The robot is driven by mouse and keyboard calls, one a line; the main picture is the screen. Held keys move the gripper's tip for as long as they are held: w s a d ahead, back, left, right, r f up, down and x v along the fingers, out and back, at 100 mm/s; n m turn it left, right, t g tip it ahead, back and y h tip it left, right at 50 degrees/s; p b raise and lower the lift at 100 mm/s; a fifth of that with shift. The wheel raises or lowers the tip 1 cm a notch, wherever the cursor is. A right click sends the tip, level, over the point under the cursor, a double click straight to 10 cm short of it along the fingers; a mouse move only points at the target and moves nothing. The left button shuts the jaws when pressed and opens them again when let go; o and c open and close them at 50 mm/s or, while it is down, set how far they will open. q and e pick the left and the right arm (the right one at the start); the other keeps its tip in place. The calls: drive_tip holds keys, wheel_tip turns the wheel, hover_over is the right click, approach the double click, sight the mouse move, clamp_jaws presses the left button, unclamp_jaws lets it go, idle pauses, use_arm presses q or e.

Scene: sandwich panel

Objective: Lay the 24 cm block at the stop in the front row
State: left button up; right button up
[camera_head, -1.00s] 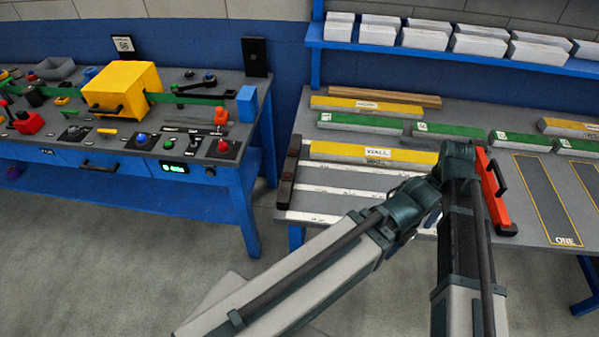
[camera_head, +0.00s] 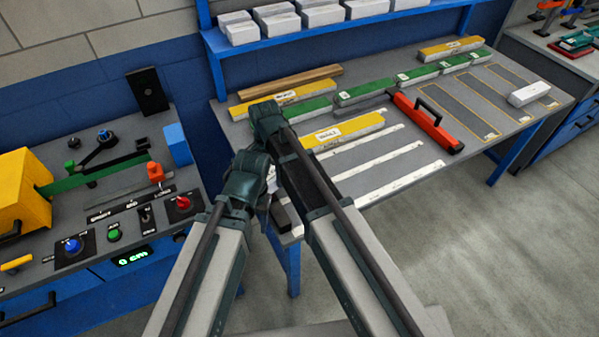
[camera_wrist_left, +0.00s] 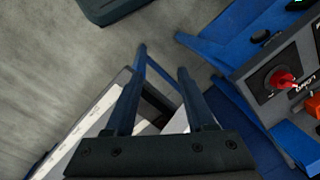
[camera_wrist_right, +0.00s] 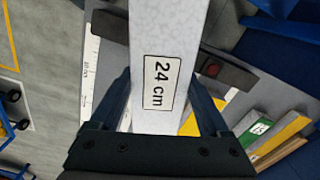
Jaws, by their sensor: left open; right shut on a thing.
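The 24 cm block (camera_wrist_right: 165,30) is pale and speckled, with its label facing the right wrist camera. My right gripper (camera_wrist_right: 158,80) is shut on it. The dark stop (camera_head: 281,212) stands at the left end of the white ruled rows, partly hidden by my arms; a dark bar (camera_wrist_right: 228,72) near the block also shows in the right wrist view. The front row (camera_head: 325,215) looks bare where visible. A yellow-topped block (camera_head: 342,131) lies in the back row. My left gripper (camera_wrist_left: 162,60) is open and empty near the bench's front edge. My wrists hide both fingertips in the head view.
Green-topped blocks (camera_head: 365,91) and a yellow one (camera_head: 285,98) lie behind. A shelf of white blocks (camera_head: 320,14) is above. A control bench (camera_head: 120,205) stands left.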

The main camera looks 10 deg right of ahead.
use_arm(q)
drive_tip(key=shift+o, duration=1.1)
drive_tip(key=shift+a, duration=0.25)
use_arm(e)
drive_tip(key=shift+d, duration=0.3)
use_arm(q)
drive_tip(key=o, duration=0.4)
drive_tip(key=shift+f+b, duration=0.5)
use_arm(e)
drive_tip(key=s+d+f+m, duration=0.1)
drive_tip(key=s+d+m, duration=0.1)
drive_tip(key=d, duration=1.3)
drive_tip(key=shift+d+m, duration=0.25)
drive_tip(key=shift+m, duration=0.35)
use_arm(q)
drive_tip(key=shift+f, duration=0.15)
use_arm(e)
drive_tip(key=shift+f, duration=0.1)
use_arm(q)
wheel_tip(320, 180, down, 8)
drive_tip(key=b, duration=0.8)
drive_tip(key=shift+r, duration=0.2)
use_arm(e)
wheel_tip(320, 180, down, 8)
drive_tip(key=shift+r, duration=0.2)
use_arm(q)
drive_tip(key=shift+f+b, duration=0.55)
use_arm(e)
drive_tip(key=shift+f, duration=0.6)
drive_tip(key=o, duration=1.2)
